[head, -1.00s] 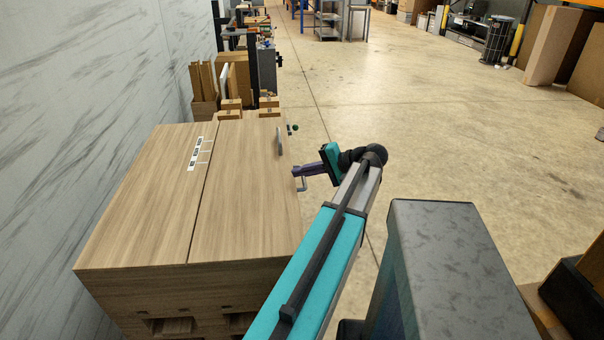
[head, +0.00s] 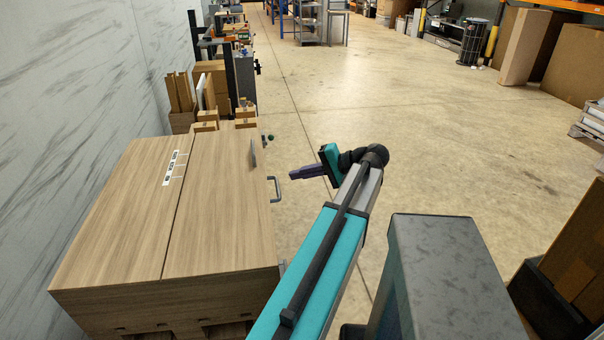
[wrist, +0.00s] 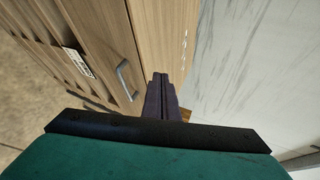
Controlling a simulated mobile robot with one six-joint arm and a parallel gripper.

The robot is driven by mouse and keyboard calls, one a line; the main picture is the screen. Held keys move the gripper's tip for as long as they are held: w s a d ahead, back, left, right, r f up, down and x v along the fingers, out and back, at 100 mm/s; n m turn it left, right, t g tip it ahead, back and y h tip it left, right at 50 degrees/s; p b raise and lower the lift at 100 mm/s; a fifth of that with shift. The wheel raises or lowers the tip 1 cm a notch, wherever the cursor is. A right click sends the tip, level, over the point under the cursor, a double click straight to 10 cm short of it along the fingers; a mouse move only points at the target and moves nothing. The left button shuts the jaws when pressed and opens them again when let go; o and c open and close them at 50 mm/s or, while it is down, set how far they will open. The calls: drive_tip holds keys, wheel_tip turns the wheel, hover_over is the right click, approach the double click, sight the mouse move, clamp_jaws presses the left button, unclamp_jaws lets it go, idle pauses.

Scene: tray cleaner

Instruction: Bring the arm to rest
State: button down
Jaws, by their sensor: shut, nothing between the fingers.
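My gripper (head: 292,174) is at the end of my teal arm, just right of the wooden cabinet (head: 215,220) in the head view. Its purple fingers are shut and empty. They point left toward the cabinet's metal handle (head: 274,188), with a visible gap in the head view. In the wrist view the closed fingers (wrist: 161,82) show at the centre, beside the cabinet front and to the right of the handle (wrist: 124,80).
The cabinet stands along the marble-patterned wall (head: 70,110). Wooden boards and boxes (head: 205,95) stand behind it. Open concrete floor (head: 420,130) lies to the right. Cardboard boxes (head: 575,240) stand at the lower right.

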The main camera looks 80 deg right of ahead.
drive_tip(key=shift+s+r, duration=0.1)
drive_tip(key=shift+s, duration=0.25)
idle(0.3)
